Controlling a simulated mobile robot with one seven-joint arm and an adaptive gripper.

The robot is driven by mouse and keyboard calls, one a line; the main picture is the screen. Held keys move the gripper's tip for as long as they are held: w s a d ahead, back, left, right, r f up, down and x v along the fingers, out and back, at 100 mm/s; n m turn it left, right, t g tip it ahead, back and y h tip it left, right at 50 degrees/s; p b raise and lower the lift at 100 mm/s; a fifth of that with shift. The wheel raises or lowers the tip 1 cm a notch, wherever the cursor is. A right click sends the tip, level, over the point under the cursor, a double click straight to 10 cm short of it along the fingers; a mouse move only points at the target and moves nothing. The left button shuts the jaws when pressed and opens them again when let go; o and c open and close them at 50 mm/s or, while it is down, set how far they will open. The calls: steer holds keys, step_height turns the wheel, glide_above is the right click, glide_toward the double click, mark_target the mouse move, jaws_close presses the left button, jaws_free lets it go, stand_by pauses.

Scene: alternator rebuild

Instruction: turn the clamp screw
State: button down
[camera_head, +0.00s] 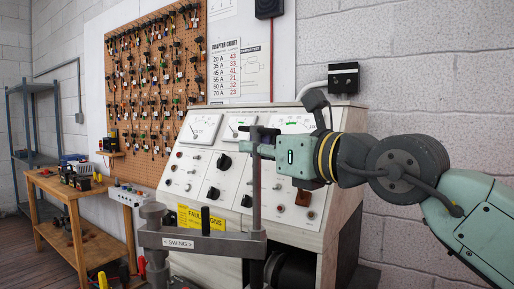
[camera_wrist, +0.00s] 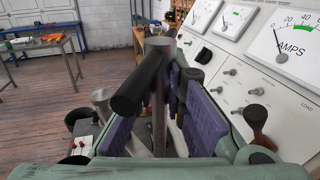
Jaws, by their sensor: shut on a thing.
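The clamp screw (camera_head: 257,190) is an upright dark rod with a crossbar handle (camera_head: 264,130) at its top, standing in front of the test bench. Its lower end runs into the grey swing arm (camera_head: 210,243) marked SWING. My gripper (camera_head: 267,149) comes in from the right at the top of the screw and is shut on its handle. In the wrist view the black handle bar (camera_wrist: 140,82) and a grey round head (camera_wrist: 159,44) show between the purple finger pads (camera_wrist: 206,115). The exact contact of the pads is partly hidden.
The sloped test bench (camera_head: 190,180) with gauges and knobs stands close behind the gripper. A grey post (camera_head: 153,235) carries the swing arm's left end. A wooden bench (camera_head: 60,190) stands at the left.

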stand_by(0.3)
steer(key=c, duration=1.6)
jaws_free()
steer(key=shift+c, duration=0.2)
steer(key=shift+s+d, duration=0.1)
steer(key=v, duration=1.1)
steer(key=shift+s+d, duration=0.2)
steer(key=shift+d, duration=0.2)
